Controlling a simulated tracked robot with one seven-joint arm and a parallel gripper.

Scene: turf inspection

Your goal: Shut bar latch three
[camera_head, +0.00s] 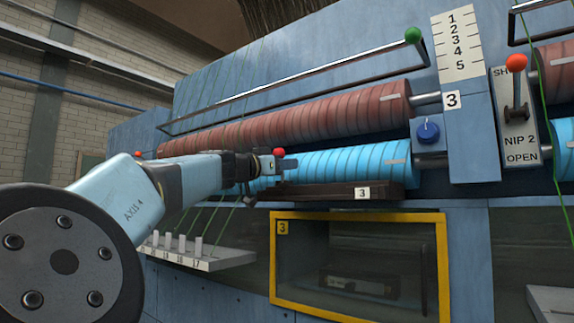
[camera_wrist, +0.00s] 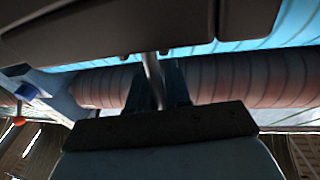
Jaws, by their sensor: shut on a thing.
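The dark bar (camera_head: 325,192) with a white label 3 lies below the bright blue roller (camera_head: 345,162). My gripper (camera_head: 264,164) is at the left end of this bar, in front of the roller. A red knob (camera_head: 279,152) shows right at my fingertips. In the wrist view my gripper (camera_wrist: 158,78) is shut on a thin grey rod (camera_wrist: 151,70) standing between the fingers. A dark slab (camera_wrist: 110,30) crosses the top of that view. I cannot tell whether the rod and red knob belong to the bar marked 3, nor its latch position.
A long rail with a green knob (camera_head: 412,34) runs above the red-brown roller (camera_head: 300,118). At right are a blue dial (camera_head: 428,132) and the NIP 2 lever (camera_head: 516,85). A yellow-framed window (camera_head: 358,216) sits below, with a numbered peg shelf (camera_head: 205,258) to its left.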

